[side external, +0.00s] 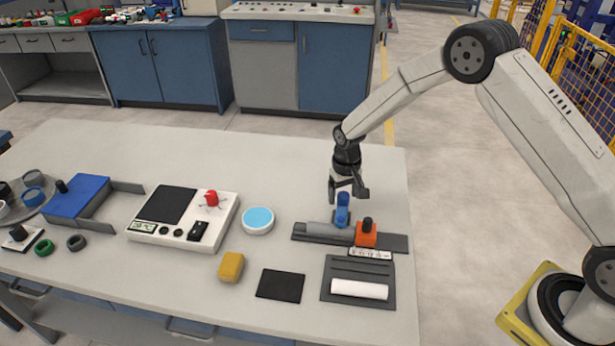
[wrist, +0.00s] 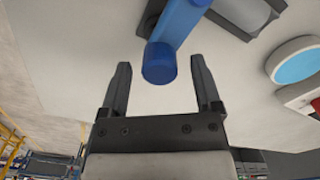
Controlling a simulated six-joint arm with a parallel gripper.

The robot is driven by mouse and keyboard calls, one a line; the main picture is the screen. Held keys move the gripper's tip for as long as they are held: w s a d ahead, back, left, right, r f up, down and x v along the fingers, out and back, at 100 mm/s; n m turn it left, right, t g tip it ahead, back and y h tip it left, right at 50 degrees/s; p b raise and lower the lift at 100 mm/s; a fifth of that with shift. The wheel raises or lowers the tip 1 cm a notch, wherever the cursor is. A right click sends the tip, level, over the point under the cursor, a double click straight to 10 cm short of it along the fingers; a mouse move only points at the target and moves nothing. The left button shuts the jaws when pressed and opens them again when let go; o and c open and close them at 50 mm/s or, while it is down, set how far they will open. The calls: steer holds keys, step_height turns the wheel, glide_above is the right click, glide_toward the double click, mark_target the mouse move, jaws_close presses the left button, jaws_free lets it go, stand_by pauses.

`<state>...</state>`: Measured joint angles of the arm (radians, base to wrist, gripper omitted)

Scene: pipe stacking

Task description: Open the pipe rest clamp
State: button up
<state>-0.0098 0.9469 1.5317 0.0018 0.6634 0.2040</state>
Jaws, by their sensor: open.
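The pipe rest (side external: 386,241) is a dark flat base near the right end of the table, with a grey pipe (side external: 318,230) lying along it. A blue clamp (side external: 342,212) stands up over the pipe, and an orange block (side external: 366,235) with a black knob sits just right of it. My gripper (side external: 348,192) is open, pointing down just above the clamp's top. In the wrist view, the clamp's blue round end (wrist: 160,65) lies between the two fingers (wrist: 160,85), with gaps on both sides. The grey pipe also shows there, at the top (wrist: 245,12).
A white cylinder (side external: 360,289) lies in a dark tray (side external: 329,292) in front of the rest. A round blue-topped dish (side external: 258,220), a yellow block (side external: 231,267), a black mat (side external: 281,285) and a white device (side external: 222,213) are to the left. The table behind the rest is clear.

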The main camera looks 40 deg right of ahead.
steer(key=shift+f, duration=0.5)
